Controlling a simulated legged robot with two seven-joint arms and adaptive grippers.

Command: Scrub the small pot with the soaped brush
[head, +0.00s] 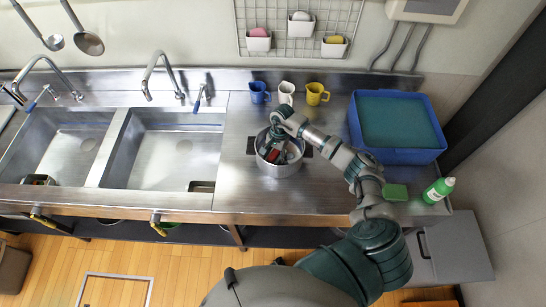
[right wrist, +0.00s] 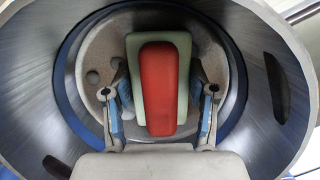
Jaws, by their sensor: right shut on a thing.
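The small steel pot (head: 281,171) stands on the counter right of the sinks, its dark handles at the sides. My right gripper (head: 281,151) reaches down into it. In the right wrist view, the gripper (right wrist: 160,88) is shut on the brush (right wrist: 159,90), which has a red top on a pale green body. The brush is inside the pot (right wrist: 45,110), over its pale round bottom, where several grey spots show. The brush's underside is hidden, so contact with the bottom cannot be told. My left gripper is not in view.
Blue (head: 259,92), white (head: 286,93) and yellow (head: 317,93) mugs stand behind the pot. A blue tub (head: 415,156) stands to the right. Two sinks (head: 175,150) are at left.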

